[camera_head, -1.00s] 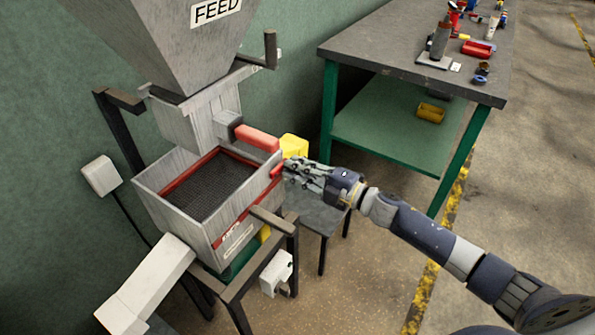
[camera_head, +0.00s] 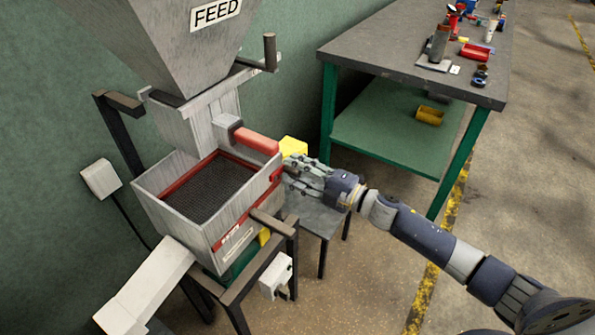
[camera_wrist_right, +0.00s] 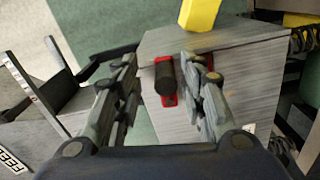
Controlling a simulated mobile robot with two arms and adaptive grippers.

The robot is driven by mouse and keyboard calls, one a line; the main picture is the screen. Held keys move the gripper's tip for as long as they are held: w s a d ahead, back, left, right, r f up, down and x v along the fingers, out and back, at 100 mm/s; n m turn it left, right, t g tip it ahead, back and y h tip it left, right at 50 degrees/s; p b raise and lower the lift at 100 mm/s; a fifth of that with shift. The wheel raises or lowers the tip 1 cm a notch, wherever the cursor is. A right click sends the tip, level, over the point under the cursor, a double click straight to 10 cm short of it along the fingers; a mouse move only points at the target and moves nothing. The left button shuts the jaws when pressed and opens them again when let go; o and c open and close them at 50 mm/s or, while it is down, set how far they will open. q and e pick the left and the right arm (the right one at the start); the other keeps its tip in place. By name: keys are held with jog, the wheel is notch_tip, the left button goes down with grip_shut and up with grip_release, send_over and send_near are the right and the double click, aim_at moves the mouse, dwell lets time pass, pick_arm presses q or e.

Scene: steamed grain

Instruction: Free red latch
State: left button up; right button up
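The red latch (camera_wrist_right: 168,101) sits on the side wall of the grey screen box, with a dark cylindrical knob (camera_wrist_right: 165,78) standing out from it. In the head view the latch (camera_head: 276,174) shows as a small red piece at the box's right side, partly hidden by my fingers. My right gripper (camera_head: 289,174) is at that side. In the right wrist view my right gripper (camera_wrist_right: 160,62) is open, its fingers on either side of the knob with visible gaps. Whether a fingertip touches the box is unclear. My left gripper is not in view.
A red handle (camera_head: 257,141) on a grey block and a yellow block (camera_head: 293,146) are close above my gripper. The grey FEED hopper (camera_head: 165,40) rises over the box (camera_head: 190,226). A green-legged workbench (camera_head: 375,45) stands at the back right. Open floor lies right.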

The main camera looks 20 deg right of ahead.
jog(key=v, duration=1.2)
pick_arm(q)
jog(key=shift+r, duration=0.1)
